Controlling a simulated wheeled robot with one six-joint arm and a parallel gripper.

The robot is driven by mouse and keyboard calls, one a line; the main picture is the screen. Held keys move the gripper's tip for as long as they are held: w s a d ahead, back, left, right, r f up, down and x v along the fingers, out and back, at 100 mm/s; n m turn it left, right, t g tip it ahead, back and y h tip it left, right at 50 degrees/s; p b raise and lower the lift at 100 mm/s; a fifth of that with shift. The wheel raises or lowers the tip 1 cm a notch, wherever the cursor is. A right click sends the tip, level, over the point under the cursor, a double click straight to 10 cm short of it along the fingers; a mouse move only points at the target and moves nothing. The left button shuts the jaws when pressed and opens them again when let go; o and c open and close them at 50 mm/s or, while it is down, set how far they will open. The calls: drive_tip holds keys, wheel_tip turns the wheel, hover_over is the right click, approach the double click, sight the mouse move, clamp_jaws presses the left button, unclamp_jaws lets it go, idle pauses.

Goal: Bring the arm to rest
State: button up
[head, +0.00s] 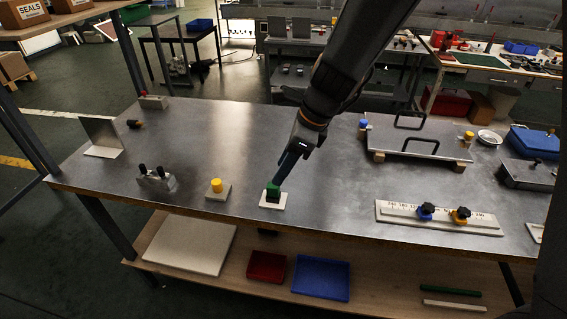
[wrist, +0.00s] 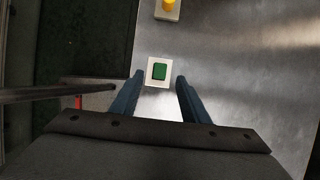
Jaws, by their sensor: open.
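My gripper (head: 285,170) reaches down over the front middle of the metal table (head: 320,215). Its blue fingers are apart in the wrist view (wrist: 161,85). A green block (head: 273,190) on a pale square plate (head: 273,202) is just beyond the fingertips. In the wrist view the green block (wrist: 159,71) on its plate (wrist: 152,82) is centred in line with the gap between the fingers. The fingers hold nothing that I can see. I cannot tell how high the fingertips are above the block.
A yellow knob on a base (head: 217,188) stands left of the plate, and a two-pegged metal block (head: 157,179) farther left. To the right are a scale bar with blue and yellow knobs (head: 400,213) and a flat panel with black handles (head: 400,140). Bare tabletop lies behind the gripper.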

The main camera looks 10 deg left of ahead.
drive_tip(key=s+d+n+h, duration=0.2)
drive_tip(key=s+d+n, duration=0.2)
drive_tip(key=d+n, duration=0.5)
drive_tip(key=s+d+n+t+h, duration=0.1)
drive_tip(key=s+d+n, duration=0.4)
drive_tip(key=d+n, duration=0.5)
drive_tip(key=d+h+b, duration=0.1)
drive_tip(key=d, duration=0.5)
drive_tip(key=shift+d+h, duration=0.2)
drive_tip(key=shift+h, duration=0.1)
